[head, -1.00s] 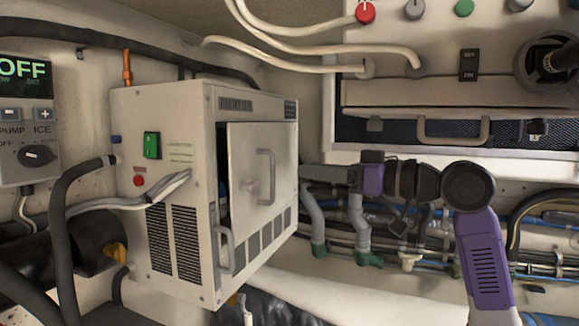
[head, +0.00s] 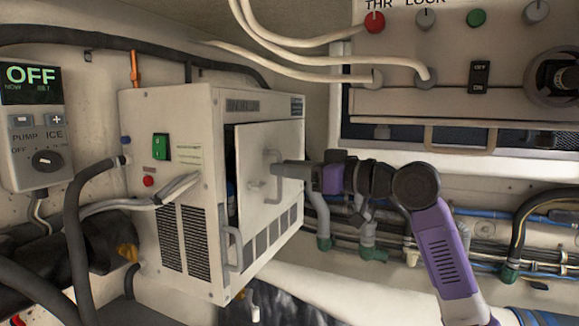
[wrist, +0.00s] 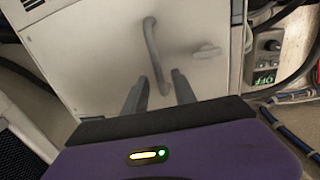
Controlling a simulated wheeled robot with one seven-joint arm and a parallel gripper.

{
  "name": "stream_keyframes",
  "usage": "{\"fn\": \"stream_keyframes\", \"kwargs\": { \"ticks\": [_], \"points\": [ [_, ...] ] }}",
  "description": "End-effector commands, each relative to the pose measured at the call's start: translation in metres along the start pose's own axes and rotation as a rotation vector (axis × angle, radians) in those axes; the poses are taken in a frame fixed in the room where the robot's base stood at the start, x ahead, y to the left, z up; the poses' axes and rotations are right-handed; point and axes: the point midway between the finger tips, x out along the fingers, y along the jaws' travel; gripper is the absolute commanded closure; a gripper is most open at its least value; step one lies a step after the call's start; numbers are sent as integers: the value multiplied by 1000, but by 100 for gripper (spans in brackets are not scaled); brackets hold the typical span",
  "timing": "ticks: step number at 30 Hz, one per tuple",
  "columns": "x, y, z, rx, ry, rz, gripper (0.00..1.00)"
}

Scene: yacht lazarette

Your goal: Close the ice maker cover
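The ice maker (head: 180,150) is a cream box on the left in the head view. Its cover (head: 258,190) is a pale panel on the right-hand face, slightly ajar, with a dark gap along its left edge. A bar handle (head: 272,172) stands out from the cover; it also shows in the wrist view (wrist: 152,55). My gripper (head: 275,173) is at the cover's handle. In the wrist view its two fingers (wrist: 158,90) are apart, with the lower end of the handle between them. I cannot tell whether they touch the handle or the cover.
A control box (head: 35,125) reading OFF is on the left wall. Dark hoses (head: 78,200) run beside the ice maker. A panel with knobs (head: 480,60) is at the upper right. Pipes (head: 370,235) and cables lie behind and below my arm.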

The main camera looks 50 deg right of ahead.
Motion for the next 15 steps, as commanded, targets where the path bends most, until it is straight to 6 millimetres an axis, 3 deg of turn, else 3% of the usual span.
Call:
{"fn": "stream_keyframes", "kwargs": {
  "ticks": [3,8,15],
  "points": [
    [0,0,0,0,0,0,69],
    [0,0,0,0,0,0,100],
    [0,0,0,0,0,0,100]
  ]
}}
